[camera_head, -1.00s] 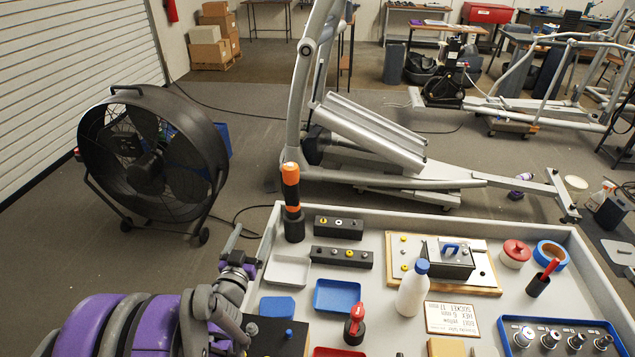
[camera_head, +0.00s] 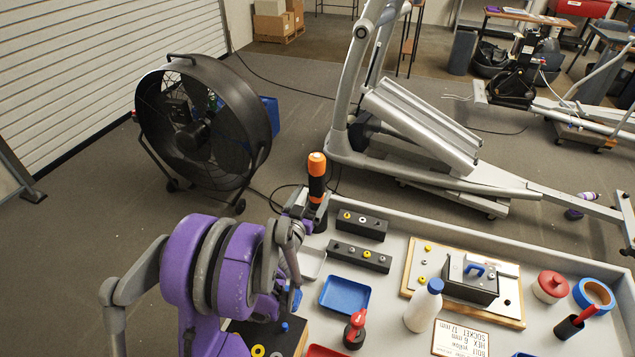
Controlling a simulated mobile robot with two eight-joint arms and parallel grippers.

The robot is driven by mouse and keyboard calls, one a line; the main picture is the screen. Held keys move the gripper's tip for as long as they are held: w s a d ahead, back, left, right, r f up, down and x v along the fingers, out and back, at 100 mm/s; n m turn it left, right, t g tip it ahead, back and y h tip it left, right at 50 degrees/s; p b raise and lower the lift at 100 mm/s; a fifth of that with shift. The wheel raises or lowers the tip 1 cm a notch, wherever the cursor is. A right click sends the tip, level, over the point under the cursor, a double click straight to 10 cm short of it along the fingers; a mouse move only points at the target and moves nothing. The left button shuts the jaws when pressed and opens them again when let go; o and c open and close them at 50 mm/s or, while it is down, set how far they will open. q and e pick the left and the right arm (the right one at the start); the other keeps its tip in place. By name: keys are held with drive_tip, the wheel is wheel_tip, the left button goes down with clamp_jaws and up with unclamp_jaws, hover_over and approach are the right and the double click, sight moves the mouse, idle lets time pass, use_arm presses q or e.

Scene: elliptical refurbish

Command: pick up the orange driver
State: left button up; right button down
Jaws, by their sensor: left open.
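My purple left arm comes in from the lower left. My right gripper is not in view.
Black blocks with small fittings (camera_head: 361,224) stand right of the driver. A large fan (camera_head: 200,130) and an elliptical machine (camera_head: 425,130) stand beyond the bench.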

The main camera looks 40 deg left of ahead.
sight(314, 190)
use_arm(q)
drive_tip(key=x, duration=0.1)
drive_tip(key=p+x, duration=0.1)
drive_tip(key=x, duration=0.2)
drive_tip(key=shift+a+f, duration=0.25)
drive_tip(key=shift+w+a+f+p, duration=0.1)
drive_tip(key=shift+w+f+p, duration=0.05)
drive_tip(key=shift+w+p, duration=0.3)
drive_tip(key=shift+s, duration=0.1)
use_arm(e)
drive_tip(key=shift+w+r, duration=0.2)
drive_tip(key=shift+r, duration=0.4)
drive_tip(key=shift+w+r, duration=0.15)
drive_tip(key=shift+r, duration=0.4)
use_arm(q)
drive_tip(key=shift+c, duration=1)
clamp_jaws()
